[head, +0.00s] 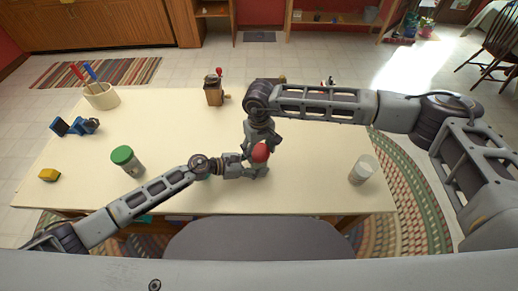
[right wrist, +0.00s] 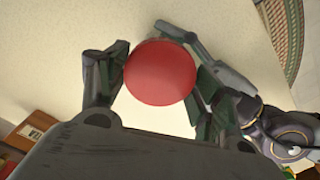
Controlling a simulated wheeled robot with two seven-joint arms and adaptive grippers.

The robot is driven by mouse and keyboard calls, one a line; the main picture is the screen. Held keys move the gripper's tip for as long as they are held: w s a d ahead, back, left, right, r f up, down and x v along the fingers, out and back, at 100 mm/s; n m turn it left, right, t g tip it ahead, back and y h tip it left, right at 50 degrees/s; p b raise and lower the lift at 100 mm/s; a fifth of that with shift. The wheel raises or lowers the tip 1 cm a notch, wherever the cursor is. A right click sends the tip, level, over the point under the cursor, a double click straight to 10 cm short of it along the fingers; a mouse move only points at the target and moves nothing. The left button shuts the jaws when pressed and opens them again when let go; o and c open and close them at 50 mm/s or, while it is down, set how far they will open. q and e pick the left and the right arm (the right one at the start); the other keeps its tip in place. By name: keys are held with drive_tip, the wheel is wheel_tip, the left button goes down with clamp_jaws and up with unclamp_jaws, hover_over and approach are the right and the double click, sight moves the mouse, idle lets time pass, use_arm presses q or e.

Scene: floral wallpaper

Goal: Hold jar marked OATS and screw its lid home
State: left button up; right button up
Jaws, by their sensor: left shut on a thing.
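A jar with a round red lid (head: 260,152) is near the front middle of the table. Its body is mostly hidden by my grippers, and no OATS label can be read. My left gripper (head: 256,171) is shut on the jar from the left, below the lid. My right gripper (head: 261,148) comes down from above with its fingers on either side of the lid. In the right wrist view the red lid (right wrist: 160,72) lies between these fingers, the left fingertip at its edge. I cannot tell whether they grip it. The lid's seating on the jar is hidden.
A green-lidded jar (head: 126,160) stands left on the table (head: 190,130), and a pale jar (head: 362,170) stands right.

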drive_tip(key=shift+m, duration=0.3)
drive_tip(key=shift+m, duration=6.1)
drive_tip(key=o, duration=0.8)
drive_tip(key=shift+n, duration=0.4)
drive_tip(key=shift+n, duration=6)
